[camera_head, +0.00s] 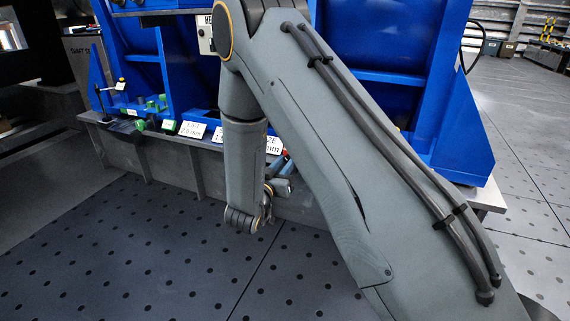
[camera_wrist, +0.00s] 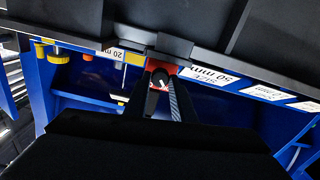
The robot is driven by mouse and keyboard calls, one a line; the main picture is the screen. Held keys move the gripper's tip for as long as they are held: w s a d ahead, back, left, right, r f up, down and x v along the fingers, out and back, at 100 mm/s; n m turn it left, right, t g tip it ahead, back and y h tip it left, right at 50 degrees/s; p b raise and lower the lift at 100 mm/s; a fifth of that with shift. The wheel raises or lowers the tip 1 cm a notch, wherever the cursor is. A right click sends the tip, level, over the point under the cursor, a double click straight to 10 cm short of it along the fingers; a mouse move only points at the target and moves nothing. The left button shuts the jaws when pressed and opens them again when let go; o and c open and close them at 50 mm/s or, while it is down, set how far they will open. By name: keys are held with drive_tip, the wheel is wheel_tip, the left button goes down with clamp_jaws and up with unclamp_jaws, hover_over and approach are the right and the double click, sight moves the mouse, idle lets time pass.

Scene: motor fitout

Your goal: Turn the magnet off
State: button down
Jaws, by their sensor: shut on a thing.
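In the wrist view, a red block (camera_wrist: 168,68) shows at the bench edge, with a dark round knob (camera_wrist: 159,78) bearing a white mark in front of it. I take this to be the magnet and its switch. My gripper (camera_wrist: 160,86) has its two dark fingers on either side of the knob and is shut on it. The exact contact and the switch's on or off position cannot be told. In the head view my arm hides most of the magnet and the fingertips.
A blue machine frame (camera_head: 380,40) stands on a grey bench (camera_head: 200,150). White size cards (camera_head: 192,129), green parts (camera_head: 152,104) and a small stand (camera_head: 104,100) line its front edge. The dark dotted floor (camera_head: 120,240) before it is clear.

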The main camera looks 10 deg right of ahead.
drive_tip(key=shift+m+p, duration=0.3)
drive_tip(key=shift+p, duration=0.1)
drive_tip(key=m+p, duration=0.3)
drive_tip(key=shift+s+r+m, duration=0.1)
drive_tip(key=shift+m, duration=0.2)
drive_tip(key=m+p, duration=0.4)
drive_tip(key=shift+m, duration=0.3)
drive_tip(key=shift+d+f+m+p, duration=0.1)
drive_tip(key=shift+f+m+p, duration=0.05)
drive_tip(key=shift+m+p, duration=1.65)
drive_tip(key=shift+f+m+p, duration=0.1)
drive_tip(key=shift+m+p, duration=1.15)
drive_tip(key=shift+m, duration=1.05)
drive_tip(key=c, duration=2.5)
unclamp_jaws()
drive_tip(key=shift+c, duration=0.2)
clamp_jaws()
drive_tip(key=o, duration=1.1)
unclamp_jaws()
drive_tip(key=shift+c, duration=0.2)
